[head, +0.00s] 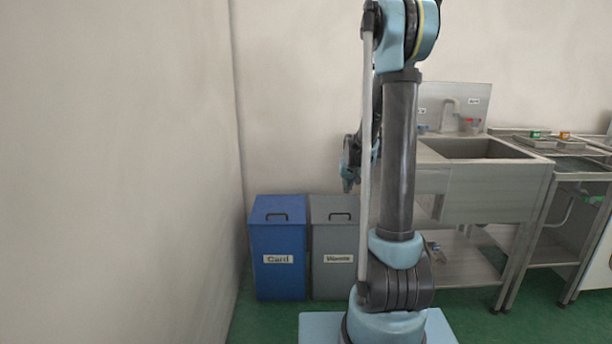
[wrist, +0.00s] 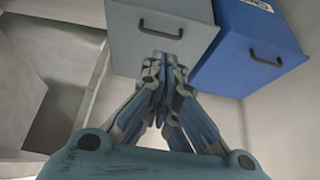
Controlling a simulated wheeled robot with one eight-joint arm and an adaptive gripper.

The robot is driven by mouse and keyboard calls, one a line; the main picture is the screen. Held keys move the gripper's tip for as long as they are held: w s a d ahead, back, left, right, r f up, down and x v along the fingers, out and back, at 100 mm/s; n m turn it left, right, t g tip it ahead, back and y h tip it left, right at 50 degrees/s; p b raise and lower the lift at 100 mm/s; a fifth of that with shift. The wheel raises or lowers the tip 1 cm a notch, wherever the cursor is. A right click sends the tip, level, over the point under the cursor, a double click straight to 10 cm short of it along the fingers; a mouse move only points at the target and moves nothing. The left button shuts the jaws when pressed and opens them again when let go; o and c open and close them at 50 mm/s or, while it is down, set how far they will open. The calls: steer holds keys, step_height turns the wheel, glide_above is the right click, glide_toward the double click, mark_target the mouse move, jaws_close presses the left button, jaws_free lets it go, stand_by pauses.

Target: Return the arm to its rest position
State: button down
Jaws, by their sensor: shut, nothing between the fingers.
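My arm stands upright in the middle of the head view, with its elbow at the top edge. My gripper (head: 348,180) hangs in front of the back wall, above the grey bin in the picture and partly hidden behind my arm. In the wrist view my gripper (wrist: 163,68) is shut, its fingers together with nothing between them. The fingertips appear in front of the grey bin's lid; I cannot tell the exact gap.
A blue bin (head: 278,262) labelled "Card" and a grey bin (head: 333,264) stand side by side by the wall corner. A metal sink (head: 478,150) stands right of my arm. Further right is a steel table (head: 577,166) with small items. Green floor shows in front.

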steer(key=s+r+g, duration=0.1)
steer(key=s+r, duration=0.2)
steer(key=s, duration=0.8)
steer(key=s+r+g, duration=0.1)
steer(key=s+r, duration=0.3)
steer(key=s, duration=0.7)
steer(key=s+f, duration=0.3)
steer(key=s, duration=0.8)
steer(key=s+f+g, duration=0.1)
steer(key=s+f, duration=0.2)
steer(key=s, duration=0.8)
steer(key=shift+s+g, duration=0.3)
steer(key=shift+s, duration=0.05)
steer(key=shift+f, duration=0.1)
